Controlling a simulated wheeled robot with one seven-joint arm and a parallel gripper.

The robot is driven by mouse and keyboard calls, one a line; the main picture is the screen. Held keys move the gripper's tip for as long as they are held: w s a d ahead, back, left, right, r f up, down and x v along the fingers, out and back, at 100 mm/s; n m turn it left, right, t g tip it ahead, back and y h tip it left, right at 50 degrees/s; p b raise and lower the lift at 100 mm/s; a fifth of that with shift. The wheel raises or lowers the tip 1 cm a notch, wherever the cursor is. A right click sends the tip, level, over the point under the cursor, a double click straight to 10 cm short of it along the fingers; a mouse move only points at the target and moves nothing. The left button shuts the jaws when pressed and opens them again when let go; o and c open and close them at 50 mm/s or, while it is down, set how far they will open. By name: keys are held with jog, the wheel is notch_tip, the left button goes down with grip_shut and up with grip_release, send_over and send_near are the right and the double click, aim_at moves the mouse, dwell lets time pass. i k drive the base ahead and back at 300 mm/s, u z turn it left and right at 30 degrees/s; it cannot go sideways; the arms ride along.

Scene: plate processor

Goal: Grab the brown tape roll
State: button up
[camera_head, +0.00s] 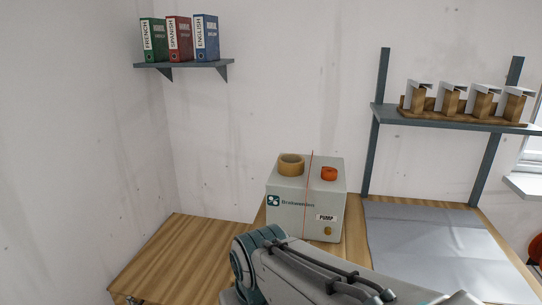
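The brown tape roll (291,165) lies flat on the left part of the top of a light grey box. The box (290,205) is labelled as a pump and stands on the wooden table. My arm shows at the bottom centre, in front of the box. My gripper is out of the frame.
The wooden table (170,260) is clear to the left of the box. A grey mat (430,245) lies to the right. A shelf (450,118) with several brown blocks stands above the mat. A wall shelf (190,65) holds three binders. A thin red line rises by the box.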

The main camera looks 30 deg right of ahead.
aim_at(290, 165)
jog(key=z, duration=0.6)
jog(key=i, duration=0.85)
jog(key=z, duration=0.7)
